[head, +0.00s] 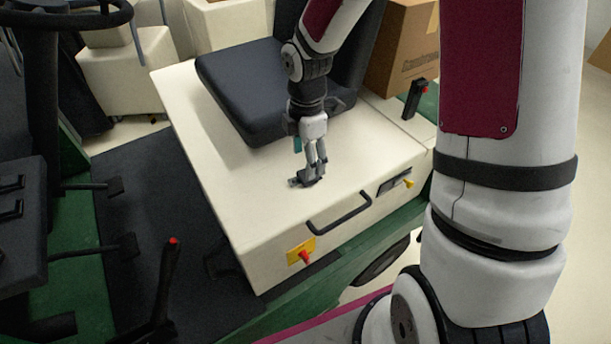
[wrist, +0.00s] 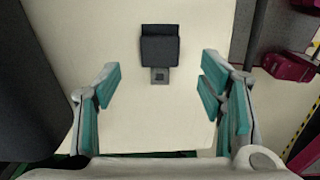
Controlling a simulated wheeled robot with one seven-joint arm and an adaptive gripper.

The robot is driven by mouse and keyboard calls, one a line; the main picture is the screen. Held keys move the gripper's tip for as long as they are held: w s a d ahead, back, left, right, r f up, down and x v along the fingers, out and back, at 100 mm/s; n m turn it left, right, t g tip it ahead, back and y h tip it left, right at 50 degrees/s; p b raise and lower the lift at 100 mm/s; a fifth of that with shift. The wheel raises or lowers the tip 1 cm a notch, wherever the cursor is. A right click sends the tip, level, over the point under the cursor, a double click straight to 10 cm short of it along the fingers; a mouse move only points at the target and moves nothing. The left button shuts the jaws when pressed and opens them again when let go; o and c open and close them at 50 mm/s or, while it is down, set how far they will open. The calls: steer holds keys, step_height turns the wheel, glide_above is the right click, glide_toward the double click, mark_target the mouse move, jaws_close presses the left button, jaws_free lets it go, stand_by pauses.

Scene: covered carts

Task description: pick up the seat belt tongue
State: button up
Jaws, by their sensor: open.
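The seat belt tongue (wrist: 160,46) is a dark block with a grey slotted metal plate. It lies on the cream top of the seat box (wrist: 130,22), ahead of my gripper (wrist: 160,78) in the wrist view. The two teal-padded fingers are spread wide, with the tongue between their lines but beyond the tips. In the head view my gripper (head: 313,170) points down at the seat box, and the tongue (head: 296,182) shows beside the fingertips, partly hidden by them. Nothing is held. Whether the fingers touch the box cannot be told.
A dark seat cushion (head: 240,90) lies behind my gripper. A black handle (head: 340,215) and a yellow-and-red switch (head: 302,251) are on the box's front. A black buckle with a red button (head: 414,100) stands at right. A steering wheel (head: 70,16) is at upper left.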

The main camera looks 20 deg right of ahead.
steer(key=shift+f, duration=2.6)
steer(key=c, duration=1.3)
steer(key=shift+r, duration=0.2)
step_height(320, 180, up, 4)
steer(key=shift+w+f, duration=0.1)
steer(key=shift+f, duration=0.15)
steer(key=s, duration=0.9)
steer(key=s+r, duration=0.1)
steer(key=s, duration=0.4)
steer(key=shift+a+p, duration=0.3)
steer(key=shift+a, duration=0.1)
steer(key=shift+s+a+r+p, duration=0.1)
steer(key=shift+s+r+p, duration=0.05)
steer(key=shift+s+p, duration=0.95)
